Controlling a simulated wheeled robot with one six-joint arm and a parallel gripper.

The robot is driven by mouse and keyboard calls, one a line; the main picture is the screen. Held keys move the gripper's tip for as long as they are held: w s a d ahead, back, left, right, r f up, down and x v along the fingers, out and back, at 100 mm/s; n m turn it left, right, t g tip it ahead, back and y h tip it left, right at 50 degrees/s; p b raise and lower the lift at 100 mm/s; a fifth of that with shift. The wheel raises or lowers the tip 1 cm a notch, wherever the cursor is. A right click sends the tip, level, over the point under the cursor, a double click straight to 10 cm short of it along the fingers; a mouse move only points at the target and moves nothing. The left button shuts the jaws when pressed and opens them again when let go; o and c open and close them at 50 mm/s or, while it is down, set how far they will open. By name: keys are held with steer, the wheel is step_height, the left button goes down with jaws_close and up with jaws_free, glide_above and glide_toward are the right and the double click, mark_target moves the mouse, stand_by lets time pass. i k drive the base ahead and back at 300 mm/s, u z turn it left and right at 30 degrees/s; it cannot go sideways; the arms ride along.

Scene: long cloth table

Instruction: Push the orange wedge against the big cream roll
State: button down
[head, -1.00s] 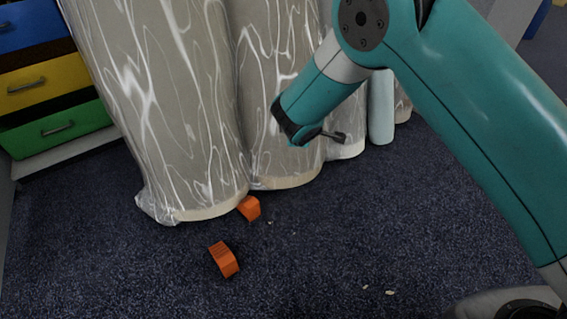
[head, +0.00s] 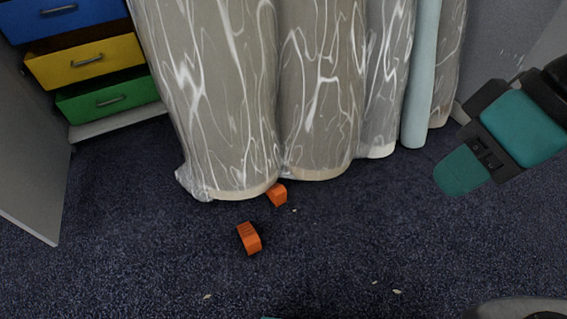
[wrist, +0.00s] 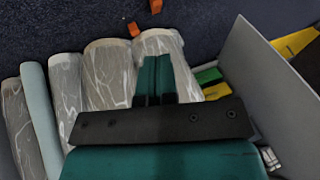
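Two orange wedges lie on the dark blue carpet. The nearer wedge (head: 249,238) stands apart from the rolls, with open carpet around it. The other wedge (head: 277,195) sits at the foot of the wrapped rolls, by the gap between the two leftmost ones; I cannot tell if it touches. The big cream roll (head: 215,100) stands upright at the left of the row, in clear plastic. In the wrist view the wedges (wrist: 133,29) (wrist: 156,6) show beyond the roll ends. My gripper (head: 449,183) hangs at the right, well away from both wedges, its teal fingers (wrist: 156,60) together and empty.
More wrapped rolls (head: 320,90) and a pale blue tube (head: 420,85) stand to the right of the big roll. Coloured drawers (head: 85,62) and a grey panel (head: 25,150) are at the left.

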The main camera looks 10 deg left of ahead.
mark_target(278, 193)
steer(key=z, duration=0.5)
steer(key=k, duration=0.6)
steer(key=u, duration=0.2)
steer(key=i, duration=1.1)
steer(key=u, duration=1.6)
steer(key=i, duration=0.35)
steer(key=u, duration=0.3)
